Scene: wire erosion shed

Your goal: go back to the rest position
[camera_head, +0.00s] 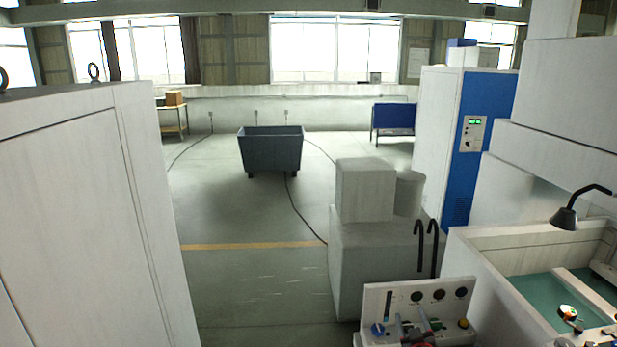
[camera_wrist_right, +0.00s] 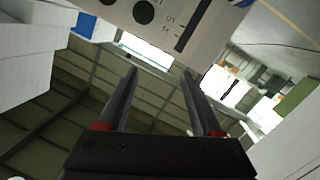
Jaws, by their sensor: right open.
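My right gripper (camera_head: 411,320) shows low in the head view, in front of a light panel (camera_head: 376,297) with dark round gauges and coloured knobs. In the right wrist view my right gripper (camera_wrist_right: 158,74) has two dark fingers with red at their bases. The fingers stand apart with nothing between them. The panel (camera_wrist_right: 176,14) also shows at the top of the wrist view, beyond the fingertips. Whether the gripper touches the panel I cannot tell. My left gripper is in neither view.
A basin (camera_head: 478,262) with greenish liquid and a black lamp (camera_head: 565,217) are at right. Grey blocks (camera_head: 350,265) stand behind the panel. A tall white cabinet (camera_head: 75,215) fills the left. A dark cart (camera_head: 271,150) stands farther back. Floor between cabinet and blocks is clear.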

